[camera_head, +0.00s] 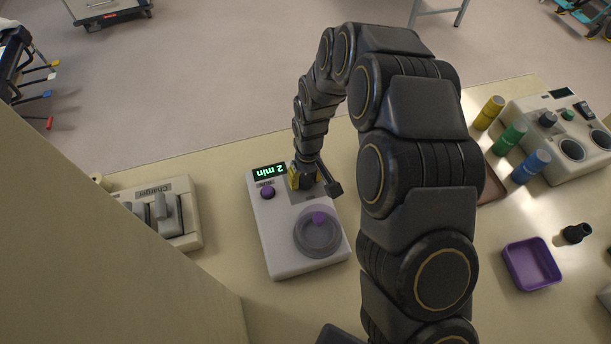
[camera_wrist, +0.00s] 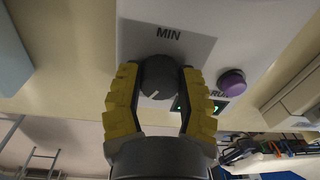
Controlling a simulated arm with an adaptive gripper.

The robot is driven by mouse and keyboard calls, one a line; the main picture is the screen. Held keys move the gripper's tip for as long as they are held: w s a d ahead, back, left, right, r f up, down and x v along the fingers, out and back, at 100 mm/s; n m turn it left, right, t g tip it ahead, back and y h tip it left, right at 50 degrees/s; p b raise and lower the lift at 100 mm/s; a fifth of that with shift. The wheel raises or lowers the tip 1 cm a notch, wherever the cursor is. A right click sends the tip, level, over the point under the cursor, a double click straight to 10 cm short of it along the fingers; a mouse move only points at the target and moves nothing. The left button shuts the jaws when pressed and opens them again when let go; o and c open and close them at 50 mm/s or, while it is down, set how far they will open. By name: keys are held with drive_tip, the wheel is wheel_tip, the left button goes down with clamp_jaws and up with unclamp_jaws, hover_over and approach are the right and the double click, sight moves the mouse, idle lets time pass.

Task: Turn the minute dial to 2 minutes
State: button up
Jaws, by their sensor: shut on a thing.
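A white box-shaped device (camera_head: 278,240) stands on the bench. Its green display (camera_head: 269,171) reads "2 min", upside down in the head view. The dark minute dial (camera_wrist: 158,77) sits under the word MIN in the wrist view, with a pale pointer line on its face. My gripper (camera_wrist: 157,88) has its yellow fingers on both sides of the dial, shut on it. In the head view my gripper (camera_head: 302,178) is at the device's far end and hides the dial. A purple button (camera_head: 267,192) is beside the display; it also shows in the wrist view (camera_wrist: 231,83).
A round grey part (camera_head: 318,246) with a purple knob is on the device's near half. A charger (camera_head: 170,214) stands left. Yellow, green and blue cylinders (camera_head: 509,138), a two-well unit (camera_head: 561,130) and a purple tray (camera_head: 531,264) are right, beyond my arm.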

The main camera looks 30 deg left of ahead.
sight(308, 176)
drive_tip(key=shift+d+f+n, duration=0.1)
drive_tip(key=shift+n, duration=0.4)
drive_tip(key=o, duration=1.1)
drive_tip(key=shift+o, duration=0.2)
wheel_tip(308, 176, up, 12)
drive_tip(key=shift+w, duration=0.25)
drive_tip(key=shift+d, duration=0.15)
